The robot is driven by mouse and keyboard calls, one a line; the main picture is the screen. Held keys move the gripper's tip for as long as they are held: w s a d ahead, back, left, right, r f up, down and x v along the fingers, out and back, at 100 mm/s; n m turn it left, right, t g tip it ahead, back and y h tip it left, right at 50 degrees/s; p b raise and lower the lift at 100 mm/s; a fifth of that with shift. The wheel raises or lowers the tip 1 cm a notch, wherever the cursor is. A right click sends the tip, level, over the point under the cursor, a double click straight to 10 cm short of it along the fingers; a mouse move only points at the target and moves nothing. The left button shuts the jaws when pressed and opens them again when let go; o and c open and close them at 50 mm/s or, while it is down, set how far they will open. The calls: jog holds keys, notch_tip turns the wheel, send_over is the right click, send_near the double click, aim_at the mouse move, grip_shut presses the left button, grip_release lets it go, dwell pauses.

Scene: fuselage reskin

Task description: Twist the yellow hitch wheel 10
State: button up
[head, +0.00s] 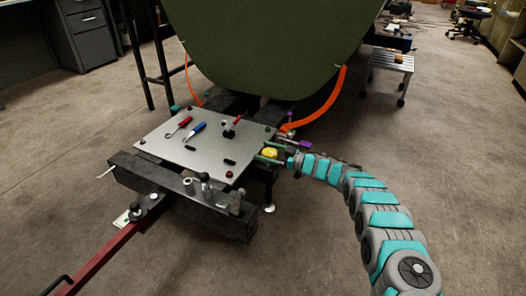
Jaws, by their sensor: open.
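The yellow hitch wheel (270,153) is a small yellow knob at the right edge of the flat grey plate (205,141). My arm reaches in from the right, and my gripper (269,152) is at the wheel. Its thin green fingers are open, one on the far side and one on the near side of the wheel. I cannot tell at this size whether they touch it. Part of the wheel is hidden by the fingers.
Red- and blue-handled tools (195,131) lie on the plate. A dark beam (188,198) with a red bar (105,250) stands in front. The green fuselage (270,45) hangs behind, with orange straps (322,108).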

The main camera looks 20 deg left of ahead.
jog(key=d, duration=0.6)
jog(key=shift+s+d, duration=0.2)
jog(key=shift+d, duration=0.1)
